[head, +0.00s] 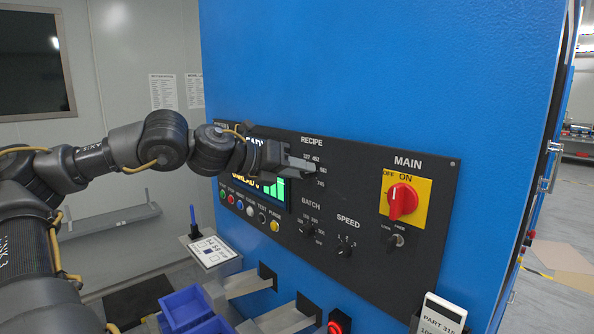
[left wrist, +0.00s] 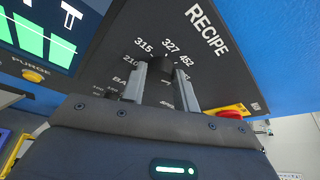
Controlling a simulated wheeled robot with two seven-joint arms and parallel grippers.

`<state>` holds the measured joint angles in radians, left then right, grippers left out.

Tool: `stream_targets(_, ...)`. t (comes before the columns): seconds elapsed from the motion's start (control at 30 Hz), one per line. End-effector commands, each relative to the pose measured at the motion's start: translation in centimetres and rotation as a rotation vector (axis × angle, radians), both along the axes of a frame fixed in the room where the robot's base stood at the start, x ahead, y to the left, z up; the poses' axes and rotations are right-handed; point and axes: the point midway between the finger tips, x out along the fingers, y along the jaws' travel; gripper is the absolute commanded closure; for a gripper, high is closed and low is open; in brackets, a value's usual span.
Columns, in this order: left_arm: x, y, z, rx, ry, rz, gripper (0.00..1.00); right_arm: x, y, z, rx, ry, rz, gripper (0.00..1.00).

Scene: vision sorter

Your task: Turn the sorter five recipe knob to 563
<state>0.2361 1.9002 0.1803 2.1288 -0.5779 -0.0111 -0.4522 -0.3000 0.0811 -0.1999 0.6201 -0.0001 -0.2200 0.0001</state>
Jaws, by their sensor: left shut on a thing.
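The recipe knob (left wrist: 158,67) is a small black dial on the dark control panel (head: 372,238), under the word RECIPE. My left gripper (head: 308,166) comes in from the left and its fingers are shut on the knob. In the left wrist view the grey fingers stand on either side of it. Numbers such as 315, 327 and 452 ring the dial there. My right gripper is not in view.
The batch knob (head: 307,230) and speed knob (head: 345,246) sit below. The red main switch (head: 402,200) is at the right, above a small key switch (head: 395,240). A screen (head: 272,190) is partly behind my left arm. Blue bins (head: 186,307) stand low in front.

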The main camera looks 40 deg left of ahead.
Motion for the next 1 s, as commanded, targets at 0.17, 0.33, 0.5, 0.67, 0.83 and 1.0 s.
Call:
stream_targets(0.17,-0.03,-0.07,-0.16,0.024,0.002,-0.001,0.93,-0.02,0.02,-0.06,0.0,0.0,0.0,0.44)
stream_targets(0.33,-0.03,-0.07,-0.15,0.03,0.001,-0.001,0.93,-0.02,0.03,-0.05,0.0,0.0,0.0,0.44)
stream_targets(0.5,-0.03,-0.06,-0.16,0.029,0.002,-0.002,0.93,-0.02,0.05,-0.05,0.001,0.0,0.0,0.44)
stream_targets(0.67,-0.03,-0.06,-0.15,0.028,0.002,-0.001,0.57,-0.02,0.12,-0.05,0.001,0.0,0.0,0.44)
stream_targets(0.83,-0.02,-0.05,-0.08,0.027,0.001,-0.001,0.48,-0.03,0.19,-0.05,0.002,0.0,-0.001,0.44)
stream_targets(1.0,-0.04,-0.03,-0.04,0.027,-0.001,0.0,0.48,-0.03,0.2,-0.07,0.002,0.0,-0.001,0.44)
